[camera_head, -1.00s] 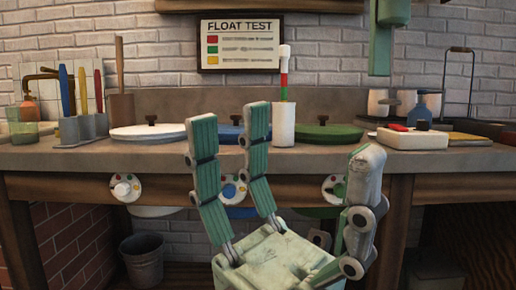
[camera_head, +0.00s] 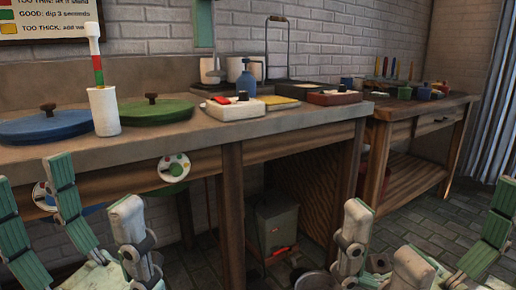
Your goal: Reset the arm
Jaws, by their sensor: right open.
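My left gripper (camera_head: 92,190) stands at the lower left in front of the workbench, its green fingers and pale finger pointing up and spread apart. It is open, with nothing between its fingers. My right gripper (camera_head: 428,205) is at the lower right over the dark floor, its fingers wide apart and empty. The lower parts of both grippers are cut off by the picture's bottom edge. Neither gripper appears to touch anything.
The workbench (camera_head: 196,146) bears a blue lidded pot (camera_head: 30,129), a green lidded pot (camera_head: 168,115), a white cylinder (camera_head: 104,112) and trays. A second table (camera_head: 395,118) stands at the right. A grey bin (camera_head: 277,228) sits underneath. Floor at right is partly clear.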

